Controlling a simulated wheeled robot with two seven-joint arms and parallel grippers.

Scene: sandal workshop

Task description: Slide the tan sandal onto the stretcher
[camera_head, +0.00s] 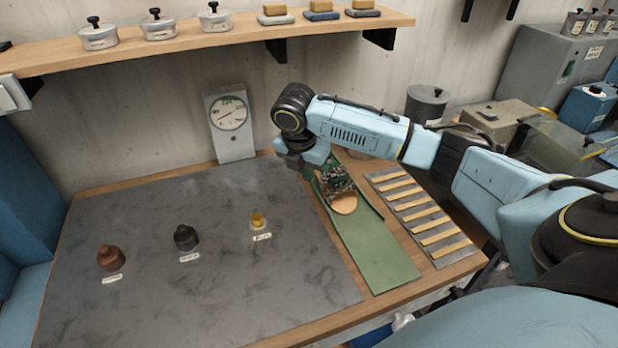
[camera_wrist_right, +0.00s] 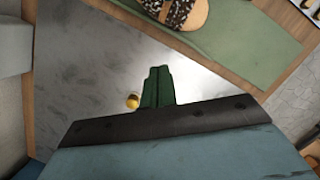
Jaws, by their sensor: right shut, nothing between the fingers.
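A sandal with a tan sole (camera_head: 344,204) and a dark speckled strap lies on the green mat (camera_head: 376,250) at the right of the table. Its tan sole and brown-and-black patterned strap also show at the top of the right wrist view (camera_wrist_right: 180,12), cut off by the frame edge. My right gripper (camera_head: 308,172) is beside the sandal's far-left end in the head view, partly hidden by its own wrist. Its green fingers (camera_wrist_right: 157,84) are shut together and empty, apart from the sandal. I cannot make out a stretcher clearly. My left gripper is not in view.
A slatted rack (camera_head: 425,215) lies right of the mat. A dial gauge (camera_head: 230,115) stands at the wall, below a shelf (camera_head: 180,45).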

